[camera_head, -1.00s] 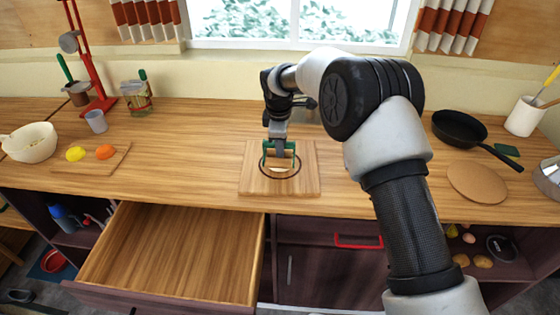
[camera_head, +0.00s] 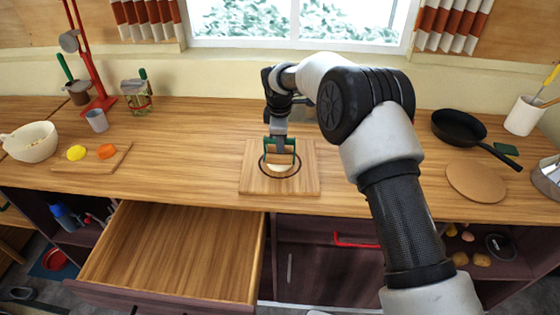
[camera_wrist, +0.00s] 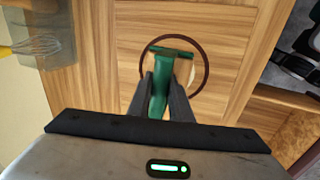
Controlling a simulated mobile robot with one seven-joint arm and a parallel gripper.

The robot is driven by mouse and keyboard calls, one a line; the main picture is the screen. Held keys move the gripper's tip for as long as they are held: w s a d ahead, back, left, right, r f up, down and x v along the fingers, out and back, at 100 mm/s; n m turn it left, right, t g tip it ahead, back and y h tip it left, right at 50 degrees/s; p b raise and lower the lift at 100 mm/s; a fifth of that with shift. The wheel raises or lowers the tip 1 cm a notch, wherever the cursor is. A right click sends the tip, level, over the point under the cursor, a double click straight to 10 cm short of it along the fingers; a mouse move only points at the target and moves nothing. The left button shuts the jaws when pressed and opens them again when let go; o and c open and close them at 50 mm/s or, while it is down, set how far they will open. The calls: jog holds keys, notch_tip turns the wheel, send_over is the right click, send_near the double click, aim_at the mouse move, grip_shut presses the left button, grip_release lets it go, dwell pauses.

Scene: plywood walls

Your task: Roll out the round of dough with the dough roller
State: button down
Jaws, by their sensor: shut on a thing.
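My gripper (camera_wrist: 161,102) is shut on the green handle of the dough roller (camera_wrist: 172,52), which also shows in the head view (camera_head: 281,156). The roller has a wooden cylinder in a green frame and sits over the pale round of dough (camera_head: 279,169). The dough lies within a dark ring (camera_head: 264,170) on a square wooden board (camera_head: 309,184). The roller and gripper hide part of the dough, and I cannot tell for sure whether the cylinder touches it.
An open, empty drawer (camera_head: 168,250) juts out below the counter at the left. A cutting board (camera_head: 87,162) with a lemon and an orange lies left. A frying pan (camera_head: 462,128) and a round brown board (camera_head: 476,183) are at the right. Counter beside the square board is clear.

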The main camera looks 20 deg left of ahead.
jog(key=shift+s+d+f+b, duration=0.1)
jog(key=shift+s+d+b, duration=0.1)
jog(key=shift+s, duration=0.4)
jog(key=shift+s+d+f+b, duration=0.1)
jog(key=shift+s+b, duration=0.1)
jog(key=shift+s, duration=0.35)
notch_tip(320, 180, up, 7)
jog(key=p, duration=0.4)
jog(key=shift+r, duration=0.15)
jog(key=shift+w, duration=0.1)
